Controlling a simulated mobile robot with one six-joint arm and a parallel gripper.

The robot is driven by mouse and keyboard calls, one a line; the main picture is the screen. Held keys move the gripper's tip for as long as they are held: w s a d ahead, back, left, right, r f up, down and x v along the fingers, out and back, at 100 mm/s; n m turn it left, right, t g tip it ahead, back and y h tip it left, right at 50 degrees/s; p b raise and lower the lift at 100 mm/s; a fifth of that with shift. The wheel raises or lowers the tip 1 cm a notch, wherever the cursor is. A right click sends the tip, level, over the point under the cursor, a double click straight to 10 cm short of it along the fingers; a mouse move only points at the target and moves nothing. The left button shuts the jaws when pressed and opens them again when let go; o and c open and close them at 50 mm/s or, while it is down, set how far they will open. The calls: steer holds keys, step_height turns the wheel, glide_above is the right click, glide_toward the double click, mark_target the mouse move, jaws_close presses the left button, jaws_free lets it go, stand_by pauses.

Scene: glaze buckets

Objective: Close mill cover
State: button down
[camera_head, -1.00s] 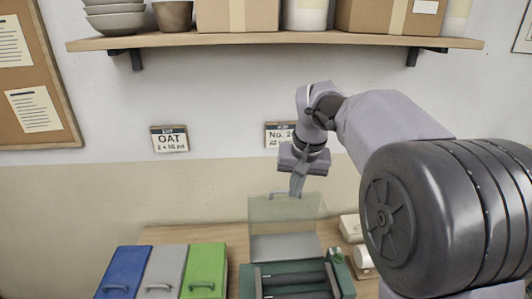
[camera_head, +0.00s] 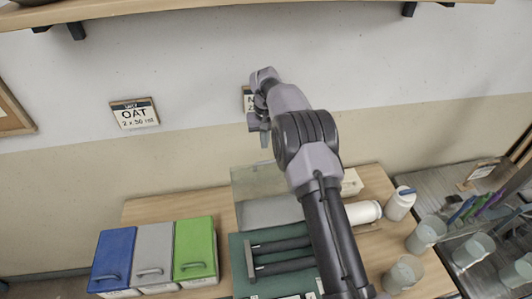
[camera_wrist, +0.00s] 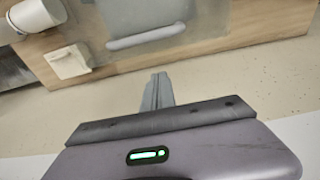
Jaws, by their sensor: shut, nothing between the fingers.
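The mill (camera_head: 240,262) is a green machine with dark rollers on the wooden table. Its see-through cover (camera_head: 245,185) stands up at the back of the mill, so the rollers are uncovered. In the wrist view, the cover's grey bar handle (camera_wrist: 147,36) lies above my fingertips, apart from them in the picture. My gripper (camera_head: 265,142) is shut and empty, near the wall and above the cover's top edge in the head view. It also shows in the wrist view (camera_wrist: 160,78). My arm hides the mill's right part.
Blue (camera_head: 113,255), grey (camera_head: 154,252) and green (camera_head: 195,250) lidded bins stand left of the mill. A white jar (camera_head: 399,205) and several cups (camera_head: 426,234) stand to the right. The wall sign (camera_head: 134,113) and shelf (camera_head: 200,12) are behind and above.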

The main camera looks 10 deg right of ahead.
steer(key=s+f, duration=0.1)
steer(key=s, duration=0.1)
steer(key=s+f, duration=0.1)
steer(key=shift+s+f, duration=0.2)
steer(key=shift+s, duration=0.15)
steer(key=shift+s+b, duration=0.1)
steer(key=shift+b, duration=0.35)
